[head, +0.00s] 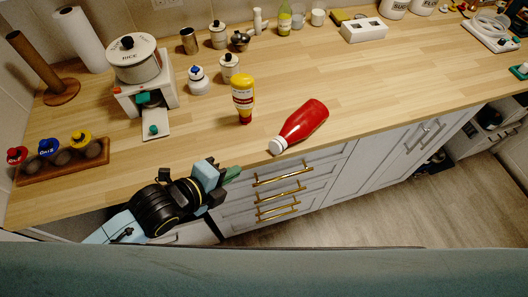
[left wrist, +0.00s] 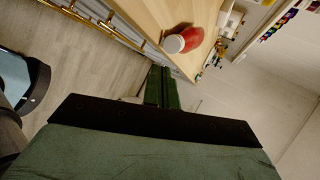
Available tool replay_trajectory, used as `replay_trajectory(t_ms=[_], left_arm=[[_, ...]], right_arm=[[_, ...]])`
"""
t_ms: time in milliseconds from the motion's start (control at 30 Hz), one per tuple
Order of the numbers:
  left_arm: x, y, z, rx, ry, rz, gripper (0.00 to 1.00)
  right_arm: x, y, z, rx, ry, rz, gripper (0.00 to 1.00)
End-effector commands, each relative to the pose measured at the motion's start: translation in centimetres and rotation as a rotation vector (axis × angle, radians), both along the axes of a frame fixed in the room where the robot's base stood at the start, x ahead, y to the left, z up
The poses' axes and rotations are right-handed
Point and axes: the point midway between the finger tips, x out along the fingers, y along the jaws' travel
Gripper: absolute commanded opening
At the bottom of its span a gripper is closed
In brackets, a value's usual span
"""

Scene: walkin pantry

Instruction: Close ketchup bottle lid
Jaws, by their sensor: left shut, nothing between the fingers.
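A red ketchup bottle (head: 305,121) lies on its side on the wooden counter near the front edge. Its white lid (head: 278,145) points toward the lower left, toward the edge. In the left wrist view the bottle (left wrist: 192,36) and its white lid (left wrist: 174,44) show beyond my fingers. I cannot tell how the lid's flap stands. My left gripper (head: 232,174) is shut and empty at the counter's front edge, left of and below the lid, apart from it. Its green fingers (left wrist: 162,88) also show in the left wrist view. My right gripper is not in view.
A yellow mustard bottle (head: 243,94) stands upside down left of the ketchup. A rice cooker (head: 134,60) on a white scale and a wooden rack (head: 62,166) of jars are at the left. The counter (head: 370,85) right of the ketchup is clear.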

Motion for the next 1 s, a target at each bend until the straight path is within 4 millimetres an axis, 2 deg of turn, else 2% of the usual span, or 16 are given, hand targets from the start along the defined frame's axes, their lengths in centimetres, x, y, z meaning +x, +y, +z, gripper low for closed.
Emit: replay_trajectory(t_ms=[433, 600, 800, 1000], left_arm=[[5.5, -4.8, -4.6, -0.005, 0.003, 0.005, 0.0], [7.3, -6.4, -5.4, -0.005, 0.003, 0.005, 0.0], [8.4, -7.3, -5.9, -0.002, 0.002, 0.004, 0.0], [8.6, -7.5, -6.0, -0.002, 0.003, 0.004, 0.0]], right_arm=[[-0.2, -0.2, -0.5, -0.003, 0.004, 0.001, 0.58], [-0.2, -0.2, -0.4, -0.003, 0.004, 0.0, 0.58], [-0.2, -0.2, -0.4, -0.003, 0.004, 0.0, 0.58], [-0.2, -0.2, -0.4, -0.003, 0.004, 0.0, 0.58]])
